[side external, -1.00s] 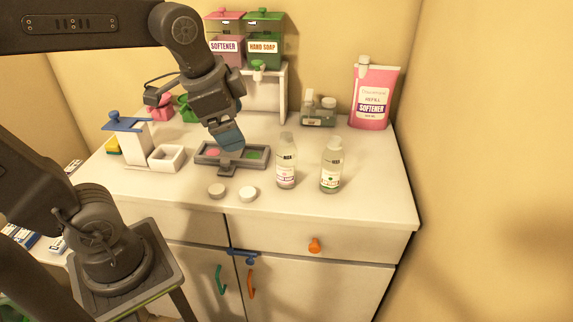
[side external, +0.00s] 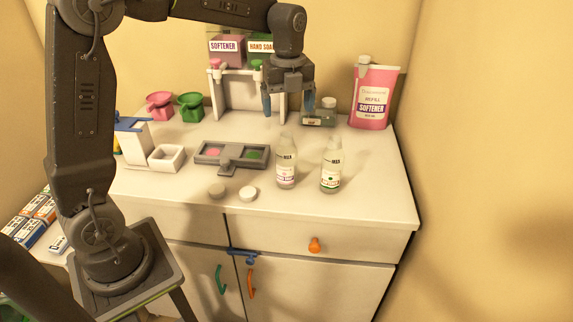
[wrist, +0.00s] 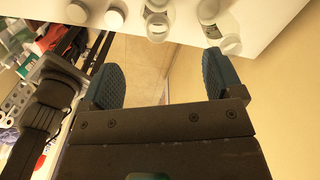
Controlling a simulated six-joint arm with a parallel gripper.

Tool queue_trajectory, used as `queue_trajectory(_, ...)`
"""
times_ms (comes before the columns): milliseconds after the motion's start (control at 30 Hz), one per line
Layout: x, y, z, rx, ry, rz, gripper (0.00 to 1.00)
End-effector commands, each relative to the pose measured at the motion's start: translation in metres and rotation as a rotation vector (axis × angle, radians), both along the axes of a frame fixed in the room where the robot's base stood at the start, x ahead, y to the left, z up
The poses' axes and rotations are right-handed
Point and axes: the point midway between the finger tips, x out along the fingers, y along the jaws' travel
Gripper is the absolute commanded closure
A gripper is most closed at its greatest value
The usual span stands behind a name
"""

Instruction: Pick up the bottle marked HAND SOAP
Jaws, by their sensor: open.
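Two clear bottles stand upright on the white counter (side external: 375,205). The left bottle (side external: 286,170) has a label with pink-purple lettering. The right bottle (side external: 331,170) has a label with green on it. Their small print is too blurred to read surely. A green tank (side external: 261,46) at the back is marked HAND SOAP, partly hidden by my arm. My gripper (side external: 288,106) points down, open and empty, above and behind the bottles in the side view. In the wrist view my gripper (wrist: 163,80) has nothing between its fingers; round bottle tops show beyond them at the top.
A grey tray (side external: 210,154), two round caps (side external: 248,193) and a white box (side external: 166,158) are to the left. The counter's right front is clear.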

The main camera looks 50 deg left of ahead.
Motion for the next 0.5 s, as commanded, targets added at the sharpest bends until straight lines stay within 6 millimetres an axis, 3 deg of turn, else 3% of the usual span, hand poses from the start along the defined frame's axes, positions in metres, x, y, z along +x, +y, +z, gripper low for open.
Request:
queue_trajectory(200,0.0,0.0,-0.04,-0.001,0.001,0.001,0.14)
queue_trajectory(500,-0.002,-0.001,-0.064,0.0,0.002,0.001,0.14)
